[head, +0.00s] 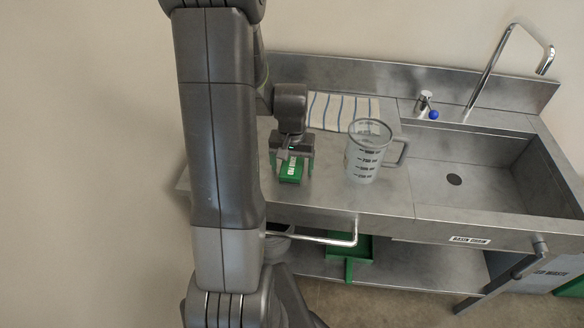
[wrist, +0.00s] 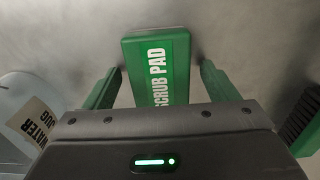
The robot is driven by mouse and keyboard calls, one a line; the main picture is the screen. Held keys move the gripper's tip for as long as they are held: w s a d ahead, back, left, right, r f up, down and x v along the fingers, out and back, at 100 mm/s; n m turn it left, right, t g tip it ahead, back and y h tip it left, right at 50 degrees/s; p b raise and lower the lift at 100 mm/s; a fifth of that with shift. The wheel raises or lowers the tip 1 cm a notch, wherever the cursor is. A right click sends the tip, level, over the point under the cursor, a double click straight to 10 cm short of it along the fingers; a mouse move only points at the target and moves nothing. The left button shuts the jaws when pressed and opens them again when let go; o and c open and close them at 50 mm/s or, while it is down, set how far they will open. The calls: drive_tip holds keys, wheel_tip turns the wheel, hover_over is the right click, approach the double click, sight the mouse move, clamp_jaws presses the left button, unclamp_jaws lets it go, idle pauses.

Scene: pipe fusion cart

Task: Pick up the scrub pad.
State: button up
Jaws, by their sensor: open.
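The scrub pad (head: 291,169) is a green block with white lettering lying on the steel counter. In the wrist view the scrub pad (wrist: 157,62) shows its "SCRUB PAD" label, and its near end is hidden behind my gripper body. My gripper (head: 291,163) is right above it in the head view, pointing down. In the wrist view my gripper's fingers (wrist: 158,84) are open, one on each side of the pad, with a gap visible on both sides. I cannot tell exactly how far the fingertips are above the counter.
A clear measuring jug (head: 362,158) stands on the counter to the right. A striped towel (head: 342,111) lies behind. The sink (head: 462,170) is further right, with a tap (head: 489,75). A green brush-like thing (wrist: 303,120) is at the wrist view's right edge.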

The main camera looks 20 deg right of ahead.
sight(292, 166)
drive_tip(key=shift+f, duration=0.2)
drive_tip(key=c, duration=1.1)
wheel_tip(292, 166, up, 10)
drive_tip(key=shift+r, duration=0.1)
drive_tip(key=shift+c, duration=0.2)
drive_tip(key=o, duration=0.4)
drive_tip(key=shift+c, duration=1.1)
